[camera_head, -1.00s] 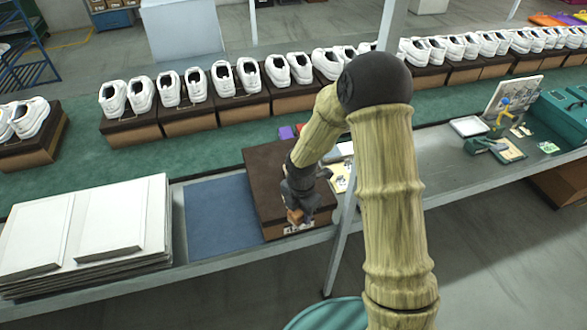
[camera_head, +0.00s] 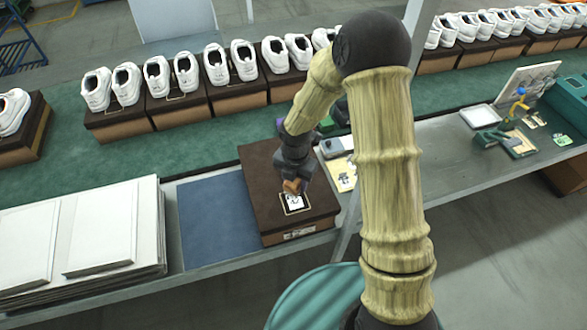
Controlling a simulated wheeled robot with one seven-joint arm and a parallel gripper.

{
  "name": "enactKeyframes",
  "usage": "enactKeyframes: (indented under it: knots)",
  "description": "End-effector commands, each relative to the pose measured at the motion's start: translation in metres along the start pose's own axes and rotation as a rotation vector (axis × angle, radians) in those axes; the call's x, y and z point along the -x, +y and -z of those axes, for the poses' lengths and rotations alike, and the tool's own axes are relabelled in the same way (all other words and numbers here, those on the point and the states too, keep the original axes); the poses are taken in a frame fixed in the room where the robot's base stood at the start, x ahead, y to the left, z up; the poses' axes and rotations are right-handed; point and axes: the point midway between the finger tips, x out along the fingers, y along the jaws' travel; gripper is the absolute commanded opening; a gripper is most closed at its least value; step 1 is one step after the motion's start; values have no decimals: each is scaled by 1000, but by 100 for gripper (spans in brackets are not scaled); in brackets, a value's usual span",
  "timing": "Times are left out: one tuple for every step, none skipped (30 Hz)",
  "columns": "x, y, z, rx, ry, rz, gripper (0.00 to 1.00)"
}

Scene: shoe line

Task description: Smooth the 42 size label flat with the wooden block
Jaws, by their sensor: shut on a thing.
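A dark brown shoe box (camera_head: 262,172) stands on the bench. A white label (camera_head: 294,201) with dark print lies within a thin outlined square on its lid, towards the front edge. Another small white label (camera_head: 299,233) is on the box's front face. The print on both is too small to read, so I cannot tell which says 42. My gripper (camera_head: 292,178) is above the lid, shut on the orange-brown wooden block (camera_head: 291,187). The block is just behind the lid label; I cannot tell whether it touches the lid.
A blue mat (camera_head: 215,220) lies left of the box, with a stack of white panels (camera_head: 115,225) further left. White shoes on boxes line the green belt (camera_head: 110,165) behind. Cards (camera_head: 342,172) and small items sit right of the box, partly behind my arm.

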Motion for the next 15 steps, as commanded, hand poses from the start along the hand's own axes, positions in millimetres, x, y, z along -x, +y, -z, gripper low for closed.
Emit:
enactKeyframes:
  knots:
    - [0,1,1,2,0,0,23]
    - [0,1,1,3,0,0,23]
    - [0,2,2,5,0,0,23]
    - [0,2,2,6,0,0,23]
    - [0,3,3,7,0,0,23]
    - [0,3,3,9,0,0,23]
    - [0,3,3,10,0,0,23]
    - [0,4,4,10,0,0,23]
    - [0,4,4,11,0,0,23]
    - [0,4,4,12,0,0,23]
    - [0,4,4,12,0,0,23]
    - [-1,4,4,12,0,0,23]
    - [-2,4,4,12,0,0,23]
    - [-3,4,4,11,0,0,23]
    - [-5,4,4,10,0,0,23]
